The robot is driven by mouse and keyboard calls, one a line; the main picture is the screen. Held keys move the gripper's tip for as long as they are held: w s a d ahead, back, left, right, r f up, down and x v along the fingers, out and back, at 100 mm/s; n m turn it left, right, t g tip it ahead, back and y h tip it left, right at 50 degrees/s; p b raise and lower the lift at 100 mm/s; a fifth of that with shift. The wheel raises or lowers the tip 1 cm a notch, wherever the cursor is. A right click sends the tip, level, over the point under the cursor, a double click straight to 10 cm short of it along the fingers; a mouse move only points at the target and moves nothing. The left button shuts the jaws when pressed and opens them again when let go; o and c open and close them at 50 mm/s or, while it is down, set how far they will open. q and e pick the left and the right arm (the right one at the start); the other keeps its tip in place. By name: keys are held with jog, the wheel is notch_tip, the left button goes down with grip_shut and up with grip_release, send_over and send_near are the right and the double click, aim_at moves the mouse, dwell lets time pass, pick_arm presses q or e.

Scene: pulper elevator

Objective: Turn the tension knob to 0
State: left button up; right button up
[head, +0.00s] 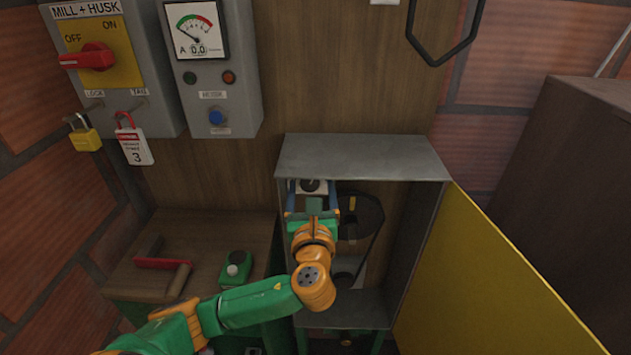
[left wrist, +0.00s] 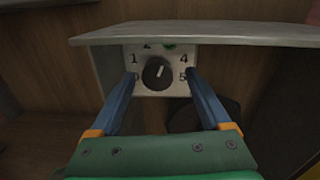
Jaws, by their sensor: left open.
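The tension knob (left wrist: 158,73) is a round black knob with a pale pointer line, on a white dial plate (left wrist: 142,52) numbered around its edge. The line points up and slightly right, roughly between 2 and 4. A green mark shows at the top under the cabinet's lid edge. The knob also shows in the head view (head: 311,185), small and partly hidden. My left gripper (left wrist: 160,80) is open, with blue fingers on either side of the knob. I see gaps between fingers and knob. The left finger partly covers the 0. In the head view my left gripper (head: 312,188) reaches into the cabinet.
The grey cabinet (head: 360,155) has its yellow door (head: 490,285) swung open to the right. Inside is a dark belt and pulley (head: 360,215). A switch box with a red handle (head: 88,57) and a meter box (head: 212,85) hang upper left. A red-handled tool (head: 163,263) lies on the wooden bench.

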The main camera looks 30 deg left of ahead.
pick_arm(q)
jog(key=shift+w+a, duration=0.4)
jog(key=shift+w, duration=0.05)
jog(key=shift+w+a+f, duration=0.15)
jog(key=shift+a, duration=0.15)
jog(key=shift+d, duration=0.15)
grip_shut()
